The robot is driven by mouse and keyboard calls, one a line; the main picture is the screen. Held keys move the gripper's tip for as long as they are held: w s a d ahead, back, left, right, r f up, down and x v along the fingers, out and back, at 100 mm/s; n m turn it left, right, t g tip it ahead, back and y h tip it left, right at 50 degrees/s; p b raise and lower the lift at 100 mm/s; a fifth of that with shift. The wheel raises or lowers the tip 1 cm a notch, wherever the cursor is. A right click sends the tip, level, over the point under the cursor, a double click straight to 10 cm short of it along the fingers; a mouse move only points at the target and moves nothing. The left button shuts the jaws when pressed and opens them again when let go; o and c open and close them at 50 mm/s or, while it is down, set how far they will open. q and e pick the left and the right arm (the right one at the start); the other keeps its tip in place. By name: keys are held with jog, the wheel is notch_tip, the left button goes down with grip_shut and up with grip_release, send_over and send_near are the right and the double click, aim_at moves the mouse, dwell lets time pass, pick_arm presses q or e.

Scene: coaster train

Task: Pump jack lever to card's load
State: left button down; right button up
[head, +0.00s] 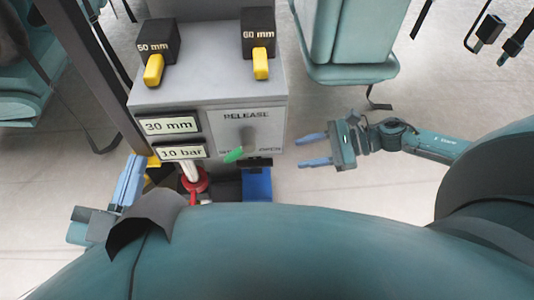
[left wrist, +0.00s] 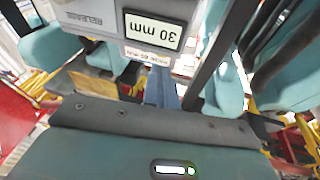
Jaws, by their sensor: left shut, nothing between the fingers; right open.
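A grey cabinet (head: 190,95) stands in the middle of the head view. Its front carries a "30 mm" display (head: 170,125), a bar display below it (head: 181,152) that seems to read 10 bar, and a RELEASE panel (head: 265,128) with a green-tipped lever (head: 234,155). A pale shaft with a red collar (head: 194,183) shows below the displays; whether it is the jack lever I cannot tell. My left gripper (head: 136,160) is shut and empty, left of the displays; its blue fingers show in the left wrist view (left wrist: 162,88). My right gripper (head: 300,151) is open and empty, right of the cabinet.
Two black blocks with yellow handles (head: 153,69) (head: 261,63) sit on the cabinet top, marked in mm. A blue box (head: 257,183) is below the RELEASE panel. Teal seats (head: 350,40) stand behind on the right. A dark post (head: 95,75) rises at left.

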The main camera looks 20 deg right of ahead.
jog(key=b+x, duration=0.2)
jog(key=x, duration=0.9)
jog(key=shift+a+f, duration=0.1)
jog(key=shift+a, duration=0.2)
jog(key=shift+x, duration=0.75)
pick_arm(q)
jog(key=shift+w+r+m+t+h, duration=0.35)
jog(key=shift+r+m+t+h, duration=0.15)
jog(key=shift+r+h, duration=0.3)
jog(key=shift+f, duration=0.15)
pick_arm(e)
grip_shut()
